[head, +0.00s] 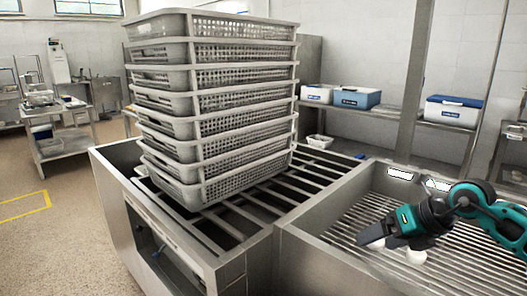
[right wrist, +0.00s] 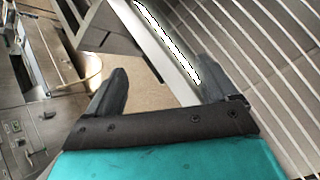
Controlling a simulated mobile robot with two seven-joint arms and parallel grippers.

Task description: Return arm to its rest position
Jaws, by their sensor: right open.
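My right arm, teal and black, comes in from the right in the head view. Its gripper (head: 396,251) is over the slatted metal bed of the right-hand basin. In the right wrist view my right gripper (right wrist: 160,88) has its two dark fingers spread wide, with nothing between them. A tall stack of grey perforated baskets (head: 180,130) stands on the slatted rack to the left, apart from the gripper. My left gripper is not in view.
The steel basin's wall (head: 300,250) runs between the rack and the slatted bed. A steel post (head: 414,80) rises behind the basin. A back shelf holds a blue box (head: 356,98) and a white box with a blue lid (head: 452,112). Open floor lies at left.

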